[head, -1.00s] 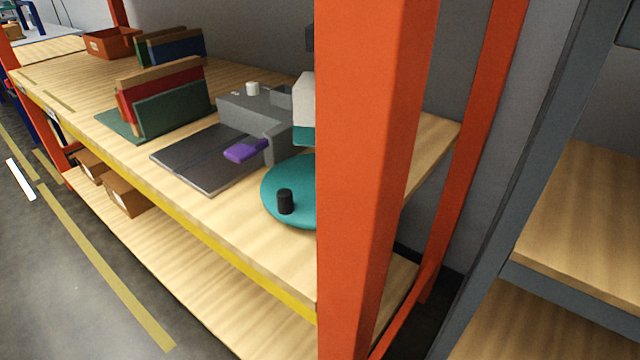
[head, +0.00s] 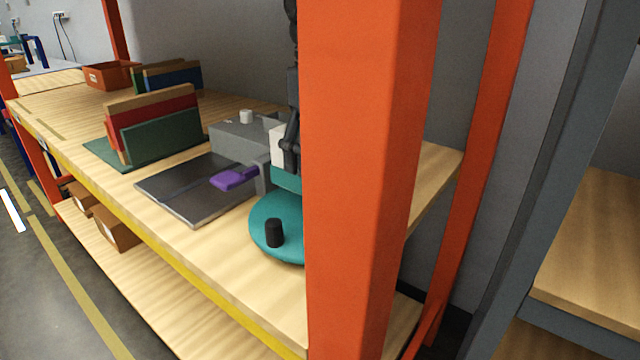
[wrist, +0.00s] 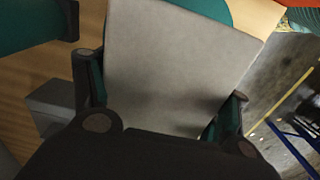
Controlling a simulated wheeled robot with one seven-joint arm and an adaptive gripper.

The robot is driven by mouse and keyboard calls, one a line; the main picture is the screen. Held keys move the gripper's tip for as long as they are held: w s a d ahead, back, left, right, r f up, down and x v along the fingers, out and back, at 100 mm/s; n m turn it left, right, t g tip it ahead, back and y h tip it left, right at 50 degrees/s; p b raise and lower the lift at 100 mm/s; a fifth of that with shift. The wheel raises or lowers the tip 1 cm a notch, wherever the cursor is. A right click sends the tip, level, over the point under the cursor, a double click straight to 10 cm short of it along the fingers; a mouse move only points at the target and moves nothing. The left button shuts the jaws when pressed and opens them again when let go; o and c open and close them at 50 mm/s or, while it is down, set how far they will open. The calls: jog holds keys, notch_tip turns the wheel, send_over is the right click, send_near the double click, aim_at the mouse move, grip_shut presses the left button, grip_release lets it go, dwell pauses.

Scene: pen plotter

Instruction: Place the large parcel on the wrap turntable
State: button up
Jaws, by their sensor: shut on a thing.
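In the wrist view the large parcel, a pale grey box (wrist: 180,65), fills the middle of the picture. My gripper (wrist: 165,100) is shut on it, with a finger on either side. In the head view the wrap turntable, a teal disc (head: 268,212) with a black knob near its front edge, is partly hidden behind the orange post. Dark parts of my gripper (head: 291,142) show left of the post, above the turntable's back. A white surface and a teal block show beside them. The post hides most of the parcel, and I cannot tell whether it touches the disc.
The orange post (head: 365,180) stands close in front of the bench. Left of the turntable are a grey machine (head: 232,138), a dark flat plate (head: 185,193) and a purple handle (head: 234,178). Upright panels (head: 160,135) stand farther left. A grey-framed shelf (head: 590,245) is at right.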

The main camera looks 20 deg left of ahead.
jog(key=shift+f+b, duration=0.7)
jog(key=shift+f, duration=1.6)
jog(key=shift+f, duration=0.1)
jog(key=o, duration=1.3)
jog(key=shift+f, duration=0.1)
notch_tip(320, 180, up, 12)
jog(key=p, duration=0.3)
jog(key=shift+d, duration=0.15)
